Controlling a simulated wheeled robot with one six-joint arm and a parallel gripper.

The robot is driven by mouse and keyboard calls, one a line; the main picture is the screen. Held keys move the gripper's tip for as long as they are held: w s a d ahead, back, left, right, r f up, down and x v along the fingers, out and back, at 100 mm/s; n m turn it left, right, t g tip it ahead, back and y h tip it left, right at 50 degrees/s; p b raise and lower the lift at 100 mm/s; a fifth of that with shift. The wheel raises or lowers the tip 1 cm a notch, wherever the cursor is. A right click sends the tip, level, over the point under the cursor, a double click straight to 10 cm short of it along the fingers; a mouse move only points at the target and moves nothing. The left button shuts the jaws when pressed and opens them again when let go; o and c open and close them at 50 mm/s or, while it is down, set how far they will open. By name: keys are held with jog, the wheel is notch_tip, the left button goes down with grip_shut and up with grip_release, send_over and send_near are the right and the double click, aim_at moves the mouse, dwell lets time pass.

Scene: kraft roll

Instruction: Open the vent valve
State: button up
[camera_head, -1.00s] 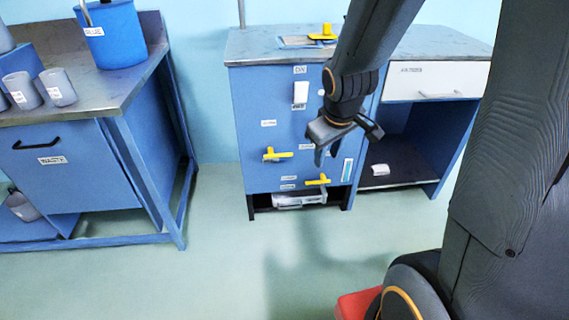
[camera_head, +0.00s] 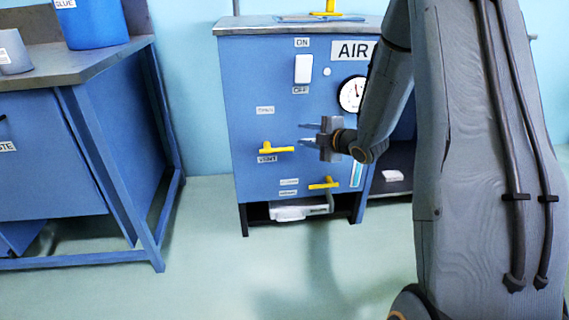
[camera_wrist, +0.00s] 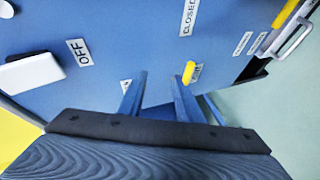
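The vent valve (camera_head: 276,149) is a yellow handle lying about level on the blue cabinet front (camera_head: 245,80), with a label (camera_head: 267,158) below it. In the wrist view the yellow handle (camera_wrist: 189,70) is just past the tip of the right-hand finger. A CLOSED label (camera_wrist: 188,16) is above it in that picture. My gripper (camera_head: 303,132) is right of the valve and slightly higher, pointing left. In the wrist view my gripper (camera_wrist: 160,84) has its fingers apart, nothing visible between them but panel. I cannot tell whether a finger touches the handle.
A second yellow handle (camera_head: 324,183) is lower right, above a pale drawer-like tray (camera_head: 293,212). A white switch (camera_head: 303,68) and round gauge (camera_head: 352,94) are above. Another yellow handle (camera_head: 325,11) is on top. A workbench (camera_head: 85,66) stands left; the floor between is clear.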

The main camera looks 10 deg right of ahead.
aim_at(286, 150)
jog(key=f+n+y+b, duration=0.2)
jog(key=f+b, duration=0.1)
jog(key=w+f+n+t+y+b, duration=0.1)
jog(key=f+n+y+b, duration=0.1)
jog(key=f+b, duration=0.1)
jog(key=f+n+y+b, duration=0.2)
jog(key=f+b, duration=0.1)
jog(key=shift+w+n, duration=0.2)
jog(key=shift+n, duration=0.2)
jog(key=shift+n+y, duration=0.7)
jog(key=shift+f+b+x, duration=0.15)
jog(key=shift+b+x, duration=0.95)
jog(key=shift+x, duration=0.7)
jog(key=shift+f+b+x, duration=0.15)
jog(key=shift+b+x, duration=0.9)
jog(key=shift+x, duration=0.7)
jog(key=shift+a, duration=0.1)
jog(key=shift+t, duration=0.3)
grip_shut()
